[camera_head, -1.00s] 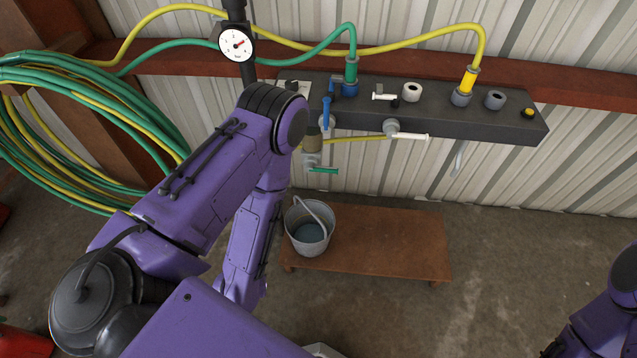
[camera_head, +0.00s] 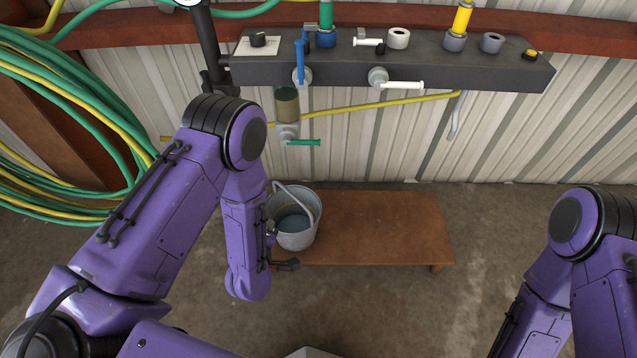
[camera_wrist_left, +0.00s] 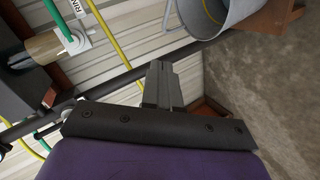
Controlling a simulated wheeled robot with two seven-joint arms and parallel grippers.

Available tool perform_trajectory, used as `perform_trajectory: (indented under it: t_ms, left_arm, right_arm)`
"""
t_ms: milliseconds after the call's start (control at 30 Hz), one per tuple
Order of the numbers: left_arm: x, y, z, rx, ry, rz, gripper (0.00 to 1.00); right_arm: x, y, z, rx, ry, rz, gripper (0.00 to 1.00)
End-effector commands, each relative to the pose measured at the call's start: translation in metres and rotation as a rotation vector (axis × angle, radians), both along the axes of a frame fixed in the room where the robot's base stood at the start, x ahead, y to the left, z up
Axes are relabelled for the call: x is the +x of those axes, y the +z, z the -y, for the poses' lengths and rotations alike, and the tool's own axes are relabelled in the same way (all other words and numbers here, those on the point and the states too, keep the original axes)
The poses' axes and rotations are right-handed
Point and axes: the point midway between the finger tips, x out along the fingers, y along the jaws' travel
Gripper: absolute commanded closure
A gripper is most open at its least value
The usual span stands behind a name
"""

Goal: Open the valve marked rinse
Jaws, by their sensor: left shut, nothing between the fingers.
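A dark manifold (camera_head: 470,72) on the wall carries a valve with a blue lever (camera_head: 300,62), standing upright, and one with a white lever (camera_head: 403,85), lying sideways. Below hangs a valve with a green lever (camera_head: 303,142), sideways, under a tan cylinder (camera_head: 287,104). In the left wrist view, a small white tag (camera_wrist_left: 76,8) with partly cut-off lettering is beside the green lever (camera_wrist_left: 57,18). I cannot read a full "rinse" mark. My left gripper (camera_head: 292,265) is shut and empty, low beside the bucket and well below the valves. My right gripper is out of view.
A metal bucket (camera_head: 297,232) with liquid stands on a low wooden bench (camera_head: 385,225). Coiled green and yellow hoses (camera_head: 60,120) hang at left. A yellow pipe (camera_head: 380,106) crosses the wall below the manifold. The floor right of the bench is clear.

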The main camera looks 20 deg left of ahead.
Motion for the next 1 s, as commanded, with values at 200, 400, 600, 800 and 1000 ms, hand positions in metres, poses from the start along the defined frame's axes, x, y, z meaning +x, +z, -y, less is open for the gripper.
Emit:
perform_trajectory:
  t_ms: [200,400,600,800,1000]
  left_arm:
    - [0.099,-0.053,0.046,-0.652,0.097,0.624,1.0]
    - [0.14,-0.055,0.08,-1.337,0.017,1.025,1.0]
    - [0.149,-0.046,0.095,-1.743,-0.086,1.173,1.0]
    - [0.15,-0.038,0.096,-1.806,-0.103,1.189,1.0]
    - [0.15,-0.038,0.095,-1.802,-0.1,1.188,1.0]
  right_arm:
    - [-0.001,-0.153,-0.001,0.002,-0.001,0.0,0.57]
    - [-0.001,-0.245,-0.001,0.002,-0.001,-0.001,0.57]
    - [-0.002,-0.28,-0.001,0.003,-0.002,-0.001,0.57]
    - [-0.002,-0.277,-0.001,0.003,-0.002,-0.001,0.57]
    - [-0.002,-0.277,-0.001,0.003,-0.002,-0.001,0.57]
